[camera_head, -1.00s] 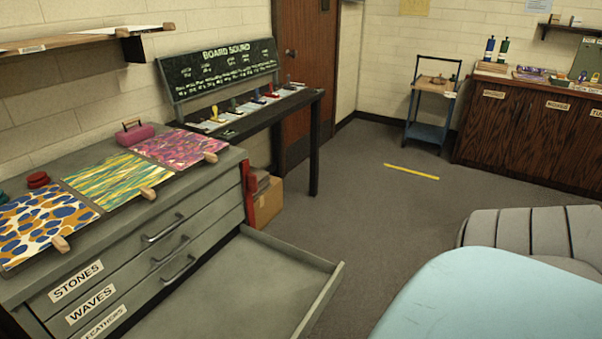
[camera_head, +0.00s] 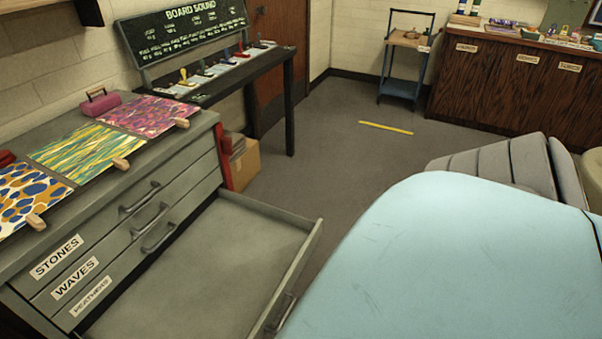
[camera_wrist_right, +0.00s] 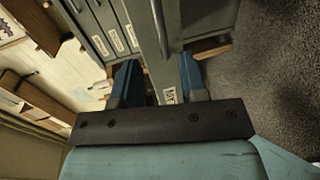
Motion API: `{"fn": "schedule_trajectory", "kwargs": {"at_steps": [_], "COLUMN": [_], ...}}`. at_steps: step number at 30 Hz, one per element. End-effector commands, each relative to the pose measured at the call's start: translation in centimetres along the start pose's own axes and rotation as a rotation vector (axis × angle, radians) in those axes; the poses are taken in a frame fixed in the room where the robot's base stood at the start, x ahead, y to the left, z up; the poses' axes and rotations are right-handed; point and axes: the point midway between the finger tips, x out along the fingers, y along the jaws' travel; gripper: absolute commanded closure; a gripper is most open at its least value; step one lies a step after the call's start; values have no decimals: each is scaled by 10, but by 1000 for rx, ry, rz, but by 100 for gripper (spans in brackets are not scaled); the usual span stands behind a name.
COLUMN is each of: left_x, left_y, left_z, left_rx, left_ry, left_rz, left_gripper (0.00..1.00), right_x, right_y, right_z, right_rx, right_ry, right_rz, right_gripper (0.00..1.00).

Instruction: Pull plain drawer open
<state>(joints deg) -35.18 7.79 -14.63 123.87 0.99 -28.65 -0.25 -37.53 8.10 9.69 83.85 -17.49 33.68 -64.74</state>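The grey flat-file cabinet (camera_head: 205,150) stands at the left in the head view. Its lowest visible drawer (camera_head: 215,255) is pulled well out and looks empty inside. The drawer's front has a handle (camera_head: 278,315) near the bottom edge of the view. In the right wrist view, the drawer front (camera_wrist_right: 147,40) with its handle (camera_wrist_right: 160,25) and a partly hidden label (camera_wrist_right: 170,95) shows beyond my right gripper (camera_wrist_right: 158,78). Its blue fingers are apart, with the labelled front seen between them; whether they touch it I cannot tell. My left gripper is not in view.
Closed drawers labelled STONES (camera_head: 57,257), WAVES (camera_head: 75,278) and FEATHERS (camera_head: 91,297) sit above the open one. Patterned sheets (camera_head: 85,155) lie on the cabinet top. A black table (camera_head: 262,75) stands behind. A grey chair (camera_head: 500,165) is at right; the floor (camera_head: 340,160) between is clear.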

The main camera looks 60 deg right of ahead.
Motion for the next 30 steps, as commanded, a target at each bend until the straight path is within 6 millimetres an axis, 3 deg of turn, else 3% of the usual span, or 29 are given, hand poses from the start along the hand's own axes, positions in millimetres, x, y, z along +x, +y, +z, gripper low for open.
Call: {"fn": "schedule_trajectory", "kwargs": {"at_steps": [3,8,30], "left_x": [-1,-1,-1], "left_y": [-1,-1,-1], "left_z": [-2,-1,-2], "left_rx": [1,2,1], "left_ry": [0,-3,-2], "left_rz": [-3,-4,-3], "left_gripper": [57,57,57], "right_x": [-19,-30,-32], "right_y": [0,0,0], "right_z": [0,0,0], "right_rx": [0,-1,-1], "right_ry": [-1,0,0], "right_rz": [-1,-1,0], "right_gripper": [60,60,60]}}
